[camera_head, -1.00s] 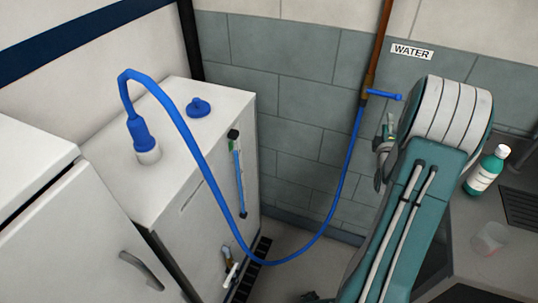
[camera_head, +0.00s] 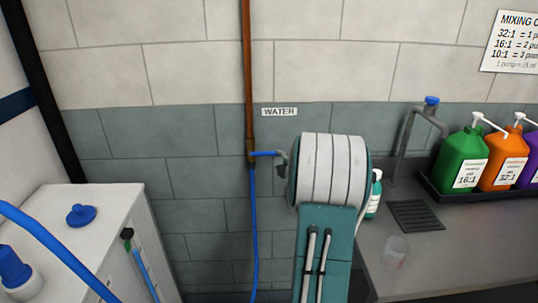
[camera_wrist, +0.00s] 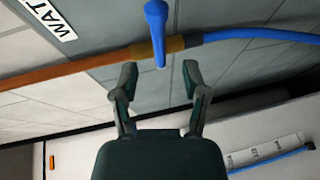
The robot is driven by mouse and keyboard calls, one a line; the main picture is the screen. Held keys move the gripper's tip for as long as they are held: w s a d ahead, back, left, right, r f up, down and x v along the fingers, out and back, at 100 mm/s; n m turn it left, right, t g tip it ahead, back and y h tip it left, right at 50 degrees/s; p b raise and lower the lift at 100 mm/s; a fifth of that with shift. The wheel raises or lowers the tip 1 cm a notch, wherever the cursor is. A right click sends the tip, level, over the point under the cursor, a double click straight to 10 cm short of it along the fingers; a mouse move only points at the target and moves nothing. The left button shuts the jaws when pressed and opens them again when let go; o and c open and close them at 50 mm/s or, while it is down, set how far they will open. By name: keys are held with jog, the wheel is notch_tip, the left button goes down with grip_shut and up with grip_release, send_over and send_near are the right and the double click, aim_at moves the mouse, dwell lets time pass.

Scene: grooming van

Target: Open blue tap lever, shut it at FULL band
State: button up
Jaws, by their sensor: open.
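The blue tap lever (camera_head: 265,153) sticks out sideways to the right from a brass valve (camera_head: 251,152) on the copper pipe, across the pipe's line. In the wrist view, the lever (camera_wrist: 157,30) points down toward my gripper (camera_wrist: 160,76), its end near the gap between the fingertips. My gripper is open, with nothing held. In the head view it is mostly hidden behind my arm. The white tank (camera_head: 115,225) at lower left has a sight gauge (camera_head: 143,270) with a blue column. Its FULL band cannot be read here. A strip with marks (camera_wrist: 265,150) shows in the wrist view.
A blue hose (camera_head: 254,225) hangs below the valve; another part (camera_head: 50,240) crosses the tank. A WATER label (camera_head: 281,111) is on the wall. At right are a counter (camera_head: 440,250), a grey faucet (camera_head: 404,140), pump bottles (camera_head: 461,160) and a clear cup (camera_head: 395,250).

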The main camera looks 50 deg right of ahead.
aim_at(270, 154)
jog(key=x, duration=0.8)
jog(key=shift+s, duration=0.1)
jog(key=shift+a, duration=0.1)
grip_shut()
